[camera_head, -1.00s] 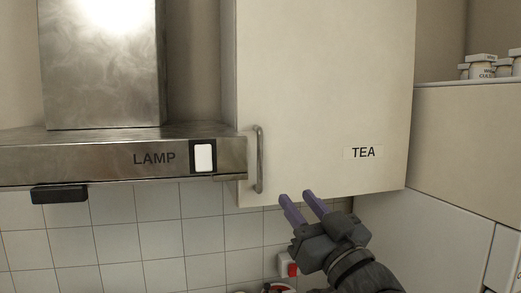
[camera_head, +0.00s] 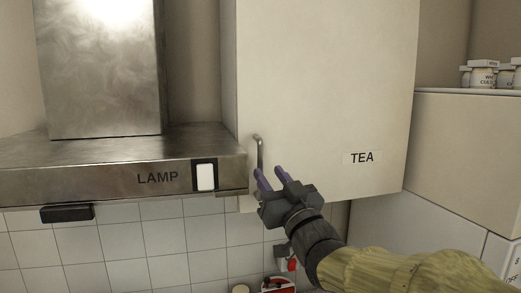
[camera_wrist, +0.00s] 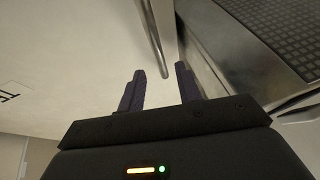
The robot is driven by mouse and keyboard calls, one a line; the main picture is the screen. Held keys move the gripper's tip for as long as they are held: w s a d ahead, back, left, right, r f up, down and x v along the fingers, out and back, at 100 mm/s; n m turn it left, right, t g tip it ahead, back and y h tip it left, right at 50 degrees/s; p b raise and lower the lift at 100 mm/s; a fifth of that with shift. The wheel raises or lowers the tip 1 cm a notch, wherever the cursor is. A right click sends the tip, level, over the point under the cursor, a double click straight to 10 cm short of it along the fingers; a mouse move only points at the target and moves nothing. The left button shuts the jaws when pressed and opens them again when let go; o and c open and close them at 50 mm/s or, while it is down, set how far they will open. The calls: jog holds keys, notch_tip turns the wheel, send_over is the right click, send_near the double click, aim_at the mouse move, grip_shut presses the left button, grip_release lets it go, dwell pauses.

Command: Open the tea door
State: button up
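My gripper (camera_head: 269,176) is at the lower end of the handle, with two purple fingers apart. In the wrist view the open fingers (camera_wrist: 160,85) point along the door, and the handle's end (camera_wrist: 160,62) lies between and just beyond their tips. The fingers cover the handle's lower part in the head view.
A metal range hood (camera_head: 100,165) with a LAMP label and white switch (camera_head: 205,176) is close left of the handle. Jars (camera_head: 483,75) stand on a cabinet at right. Red and white items (camera_head: 280,283) are below. Free room lies in front of the door.

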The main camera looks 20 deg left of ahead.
aim_at(262, 163)
jog(key=p+x, duration=0.3)
jog(key=x, duration=0.3)
jog(key=shift+f, duration=0.1)
jog(key=shift+c, duration=0.4)
grip_shut()
